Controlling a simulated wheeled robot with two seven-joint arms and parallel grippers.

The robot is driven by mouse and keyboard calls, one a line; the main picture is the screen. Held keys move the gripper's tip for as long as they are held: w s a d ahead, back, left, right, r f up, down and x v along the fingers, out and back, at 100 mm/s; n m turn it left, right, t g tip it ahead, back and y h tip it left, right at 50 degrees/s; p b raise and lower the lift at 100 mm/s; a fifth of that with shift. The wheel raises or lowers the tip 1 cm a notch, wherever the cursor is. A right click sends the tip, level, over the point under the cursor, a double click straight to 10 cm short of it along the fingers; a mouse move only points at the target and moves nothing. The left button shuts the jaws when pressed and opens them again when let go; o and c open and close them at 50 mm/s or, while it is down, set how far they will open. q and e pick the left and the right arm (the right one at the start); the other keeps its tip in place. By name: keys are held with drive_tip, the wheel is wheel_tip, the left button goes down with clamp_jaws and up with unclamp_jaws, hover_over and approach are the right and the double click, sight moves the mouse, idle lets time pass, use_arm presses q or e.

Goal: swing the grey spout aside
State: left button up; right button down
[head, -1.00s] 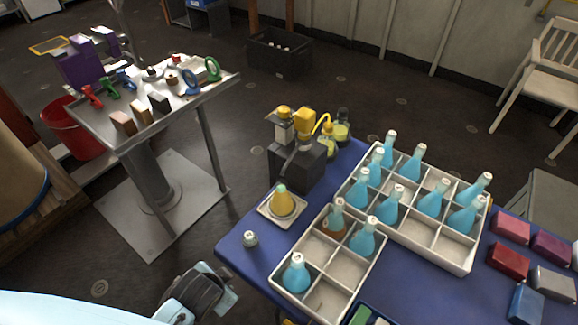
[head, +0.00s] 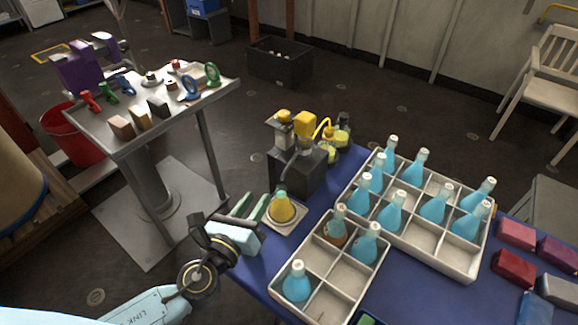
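A dark grey dispenser (head: 312,168) with yellow parts on top stands at the back left corner of the blue table. Its thin grey spout (head: 288,166) comes down in front of the body, above the neck of a flask of yellow liquid (head: 282,208). The flask stands upright on a pale square pad (head: 290,229). My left gripper (head: 252,204) is at the table's left edge, just left of the flask and below the spout in the picture. Its two greenish fingers are apart with nothing seen between them, and it looks clear of the spout. My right gripper is out of view.
A white divided crate (head: 318,250) with several flasks stands to the right of the pad, with a larger crate (head: 458,256) behind it. Small yellow-capped bottles (head: 342,132) are beside the dispenser. A grey stand (head: 135,135) with small objects is at left.

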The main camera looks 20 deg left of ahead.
sight(286, 169)
use_arm(q)
drive_tip(key=w+d+m, duration=0.1)
drive_tip(key=w, duration=0.3)
drive_tip(key=w+d+m+h, duration=0.1)
drive_tip(key=w, duration=0.2)
drive_tip(key=w+d+m, duration=0.1)
drive_tip(key=w, duration=0.3)
drive_tip(key=shift+w+d+f+h, duration=0.1)
drive_tip(key=shift+w+d+h, duration=0.2)
drive_tip(key=shift+d, duration=0.05)
drive_tip(key=shift+w+d, duration=0.15)
drive_tip(key=shift+w, duration=0.6)
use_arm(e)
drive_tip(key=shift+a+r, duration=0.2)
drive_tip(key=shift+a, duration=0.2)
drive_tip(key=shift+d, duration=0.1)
use_arm(q)
clamp_jaws()
